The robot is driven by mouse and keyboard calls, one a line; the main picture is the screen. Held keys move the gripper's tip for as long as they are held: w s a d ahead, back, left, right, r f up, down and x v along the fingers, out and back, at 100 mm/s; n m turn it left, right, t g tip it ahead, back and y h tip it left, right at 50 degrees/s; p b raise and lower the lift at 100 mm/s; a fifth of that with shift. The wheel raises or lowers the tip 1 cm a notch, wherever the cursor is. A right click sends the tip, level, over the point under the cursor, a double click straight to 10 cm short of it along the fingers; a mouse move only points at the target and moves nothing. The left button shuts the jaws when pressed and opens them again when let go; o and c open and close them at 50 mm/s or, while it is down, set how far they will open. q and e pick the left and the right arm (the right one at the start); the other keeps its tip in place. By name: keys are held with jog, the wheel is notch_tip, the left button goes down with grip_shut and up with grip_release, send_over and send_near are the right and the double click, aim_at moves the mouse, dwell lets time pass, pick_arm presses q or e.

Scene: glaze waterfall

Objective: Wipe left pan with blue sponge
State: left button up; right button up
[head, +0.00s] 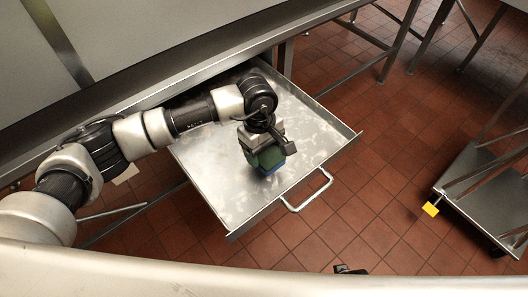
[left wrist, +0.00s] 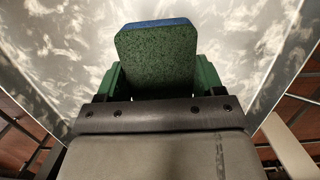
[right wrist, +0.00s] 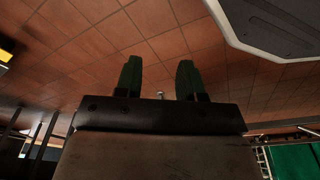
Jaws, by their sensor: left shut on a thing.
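The left pan (head: 310,130) is a wide, shallow metal tray with a pale smeared, cloudy surface and a bar handle on its front side. It juts out from under the counter. My left gripper (head: 262,150) is over the middle of it, pointing down, shut on the sponge (left wrist: 157,60). The sponge has a dark green speckled face and a blue far side; its blue edge also shows low in the head view (head: 275,169). It is at or close to the pan surface; contact is hard to tell. My right gripper (right wrist: 158,80) is open and empty, away from the pan.
A grey metal counter (head: 180,40) runs above the pan's back side. A metal cart (head: 480,190) with a yellow tag (head: 430,209) stands at the right. Red tiled floor (head: 360,225) lies open between the pan and the cart. Table legs stand at the back.

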pick_arm(q)
jog(key=shift+r+p, duration=0.75)
jog(key=shift+r, duration=1.25)
pick_arm(e)
jog(key=s+f, duration=0.4)
jog(key=shift+s, duration=0.3)
jog(key=shift+d, duration=0.1)
